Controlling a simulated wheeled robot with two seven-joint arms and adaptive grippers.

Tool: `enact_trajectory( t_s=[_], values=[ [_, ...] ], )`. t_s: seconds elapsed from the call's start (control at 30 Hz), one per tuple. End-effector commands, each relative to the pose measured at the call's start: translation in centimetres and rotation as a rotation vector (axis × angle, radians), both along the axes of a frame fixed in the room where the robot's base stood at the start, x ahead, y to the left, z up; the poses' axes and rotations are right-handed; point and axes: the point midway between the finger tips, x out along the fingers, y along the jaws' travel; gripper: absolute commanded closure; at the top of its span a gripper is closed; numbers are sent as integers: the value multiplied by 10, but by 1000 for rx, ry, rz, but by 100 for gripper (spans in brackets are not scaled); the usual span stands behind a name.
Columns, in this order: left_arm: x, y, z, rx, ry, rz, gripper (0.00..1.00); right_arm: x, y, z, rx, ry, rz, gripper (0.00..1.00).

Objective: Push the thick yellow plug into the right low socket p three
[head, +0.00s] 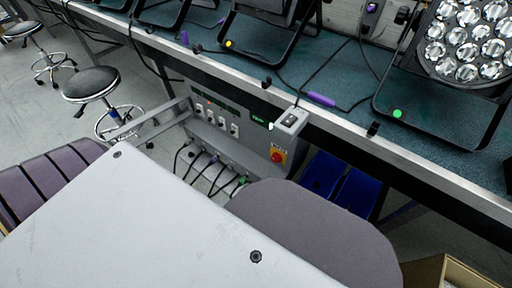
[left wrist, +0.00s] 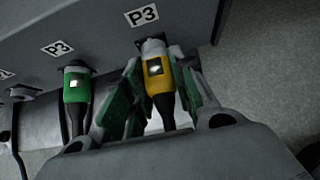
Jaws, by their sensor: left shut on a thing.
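In the left wrist view, the thick yellow plug (left wrist: 158,75) has a yellow body, a light grey nose and a black tail. My left gripper (left wrist: 156,68) is shut on it, with green-padded fingers on both sides. The plug looks nearly upright in this view. My right gripper is in neither view.
A green plug (left wrist: 76,97) sits in the other P3 socket, left of my fingers. A grey cable plug (left wrist: 24,92) is farther left. In the head view, the grey power box (head: 240,145) hangs under the bench (head: 320,125), with a red stop button (head: 277,156) and cables below.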

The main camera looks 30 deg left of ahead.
Motion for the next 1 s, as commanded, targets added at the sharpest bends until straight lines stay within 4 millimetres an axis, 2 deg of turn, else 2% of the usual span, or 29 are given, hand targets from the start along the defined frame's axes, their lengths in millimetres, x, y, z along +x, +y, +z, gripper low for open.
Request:
enact_trajectory(
  t_s=[1.0],
  values=[
    [7, 0, 0, 1, -1, -1, 99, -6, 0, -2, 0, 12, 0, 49]
  ],
)
